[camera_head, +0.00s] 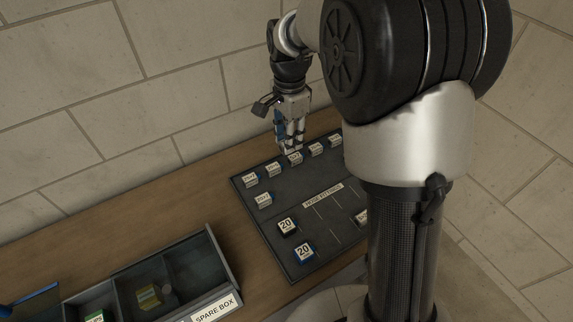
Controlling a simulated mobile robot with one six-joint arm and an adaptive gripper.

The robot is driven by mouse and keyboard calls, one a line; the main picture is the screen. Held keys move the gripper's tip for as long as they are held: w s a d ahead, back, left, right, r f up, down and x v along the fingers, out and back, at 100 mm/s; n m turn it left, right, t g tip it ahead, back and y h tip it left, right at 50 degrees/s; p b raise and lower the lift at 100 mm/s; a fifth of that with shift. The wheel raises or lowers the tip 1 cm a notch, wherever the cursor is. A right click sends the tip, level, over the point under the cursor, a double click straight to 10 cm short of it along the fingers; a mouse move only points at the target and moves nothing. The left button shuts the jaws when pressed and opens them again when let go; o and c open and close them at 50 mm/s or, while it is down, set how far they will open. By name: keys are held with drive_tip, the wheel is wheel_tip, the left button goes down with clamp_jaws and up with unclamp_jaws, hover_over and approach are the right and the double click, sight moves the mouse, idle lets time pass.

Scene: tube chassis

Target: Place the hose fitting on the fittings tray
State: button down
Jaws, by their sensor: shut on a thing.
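The dark fittings tray (290,186) lies on the wooden bench, with a "HOSE FITTINGS" label (322,195) across its middle. Two blocks marked "20", one dark (287,226) and one blue-edged (304,251), sit on the tray's near part.
Several small labelled blocks (273,170) stand along the tray's far side. An open "SPARE BOX" (222,270) with compartments stands at the lower left, holding a yellowish piece (148,297). A tiled wall rises close behind the bench. My arm hides the tray's right side.

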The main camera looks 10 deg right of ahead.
drive_tip(key=f+b, duration=0.2)
drive_tip(key=f, duration=0.4)
drive_tip(key=f+b, duration=0.1)
drive_tip(key=f, duration=0.6)
drive_tip(key=f+b, duration=0.2)
drive_tip(key=f, duration=0.5)
drive_tip(key=shift+w+b, duration=0.25)
drive_tip(key=shift+b, duration=0.1)
drive_tip(key=shift+f, duration=0.1)
drive_tip(key=c, duration=1.3)
unclamp_jaws()
